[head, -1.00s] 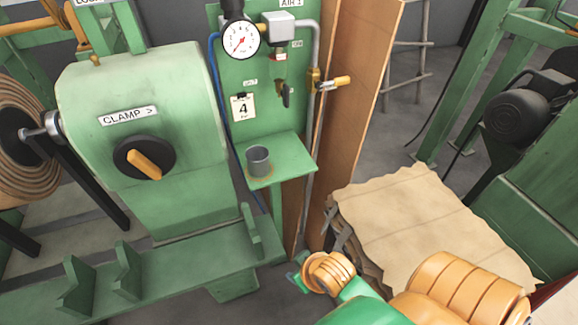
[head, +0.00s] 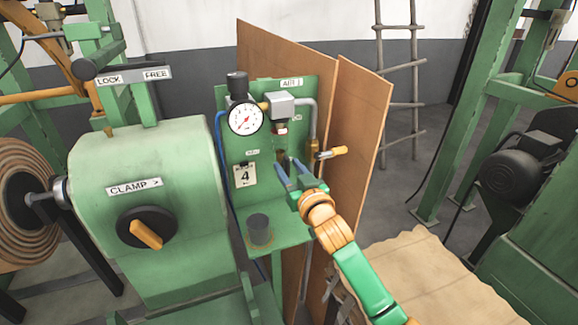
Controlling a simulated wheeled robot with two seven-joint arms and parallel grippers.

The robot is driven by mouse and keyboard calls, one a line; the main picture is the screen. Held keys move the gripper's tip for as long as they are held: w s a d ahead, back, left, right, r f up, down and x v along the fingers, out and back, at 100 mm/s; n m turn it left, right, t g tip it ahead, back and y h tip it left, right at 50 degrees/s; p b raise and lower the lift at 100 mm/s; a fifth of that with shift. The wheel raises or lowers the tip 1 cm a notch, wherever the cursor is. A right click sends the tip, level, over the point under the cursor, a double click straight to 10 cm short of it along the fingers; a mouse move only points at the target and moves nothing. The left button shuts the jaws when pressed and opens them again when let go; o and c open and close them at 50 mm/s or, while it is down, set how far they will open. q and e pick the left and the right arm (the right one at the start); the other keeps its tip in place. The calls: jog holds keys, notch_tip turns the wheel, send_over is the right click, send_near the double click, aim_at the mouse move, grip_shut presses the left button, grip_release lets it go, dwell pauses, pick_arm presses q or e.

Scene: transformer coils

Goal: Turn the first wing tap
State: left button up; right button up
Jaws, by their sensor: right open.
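The green air panel (head: 236,171) carries a round pressure gauge (head: 243,119), a filter unit (head: 281,104) and a brass valve with a yellow-orange handle (head: 331,153). The handle points right. A small dark tap under the filter unit is mostly hidden by my right gripper. I cannot tell its angle. My right gripper (head: 287,163) is open, its two grey-blue fingers pointing up at the panel just below the filter unit. I cannot tell whether they touch or straddle the tap. My left gripper is out of view.
A green shelf (head: 288,236) with a grey cup (head: 259,229) juts out below the panel. The green clamp housing (head: 185,180) with its knob (head: 147,228) stands left. Brown boards (head: 355,140) stand behind and right. A papered stack (head: 420,275) lies lower right.

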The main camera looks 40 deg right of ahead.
jog(key=shift+c, duration=0.2)
grip_shut()
jog(key=m+p, duration=0.2)
jog(key=m, duration=0.1)
jog(key=shift+r+m, duration=0.15)
jog(key=shift+m, duration=0.25)
jog(key=shift+s+d+f+m+p, duration=0.15)
jog(key=shift+m+p, duration=0.85)
jog(key=shift+m, duration=1.3)
jog(key=shift+w+f+m+p, duration=0.1)
jog(key=shift+m+p, duration=0.9)
jog(key=shift+m, duration=1.3)
jog(key=shift+s+d+f+m+p, duration=0.15)
jog(key=shift+m+p, duration=0.85)
jog(key=shift+m, duration=1.3)
jog(key=shift+w+m, duration=0.1)
jog(key=shift+m, duration=0.2)
